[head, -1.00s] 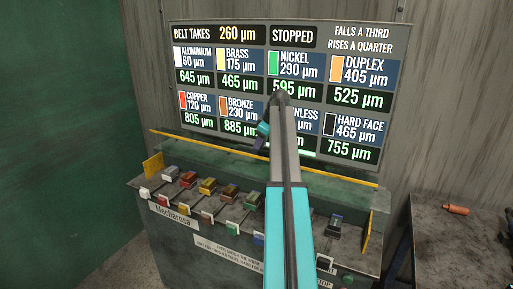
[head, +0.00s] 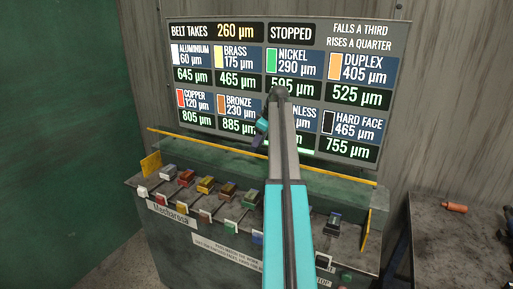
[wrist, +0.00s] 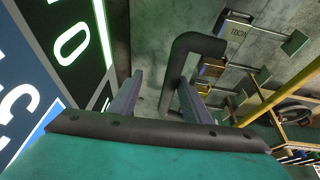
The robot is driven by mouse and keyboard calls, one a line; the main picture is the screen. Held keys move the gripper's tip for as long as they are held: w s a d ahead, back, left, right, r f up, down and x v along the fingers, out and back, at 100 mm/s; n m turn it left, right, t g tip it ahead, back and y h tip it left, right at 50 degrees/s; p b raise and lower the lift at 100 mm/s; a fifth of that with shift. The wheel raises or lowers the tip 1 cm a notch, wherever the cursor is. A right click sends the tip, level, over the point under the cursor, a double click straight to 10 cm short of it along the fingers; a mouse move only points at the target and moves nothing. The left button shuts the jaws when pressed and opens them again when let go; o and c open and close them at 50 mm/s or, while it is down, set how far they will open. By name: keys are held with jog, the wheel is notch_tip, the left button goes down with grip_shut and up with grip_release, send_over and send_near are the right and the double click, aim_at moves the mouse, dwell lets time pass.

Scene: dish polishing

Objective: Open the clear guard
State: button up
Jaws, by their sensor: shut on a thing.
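The clear guard (head: 265,160) is a see-through panel on the front of the machine, with yellow edging along its top and yellow side pieces. In the wrist view, a thick dark bent handle (wrist: 197,43) stands close in front of me. My gripper (wrist: 158,95) is shut on this handle, its fingers on either side of it. The yellow edging (wrist: 283,92) shows at the right of the wrist view.
Several coloured pieces (head: 205,184) sit in a row on the machine's ledge, with small tags below. A display board (head: 190,32) stands behind and reads "STOPPED". A dark table (head: 435,225) with an orange item (head: 455,208) is at the right.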

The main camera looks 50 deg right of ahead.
jog(key=b+v, duration=0.3)
jog(key=v, duration=1)
dwell(0.4)
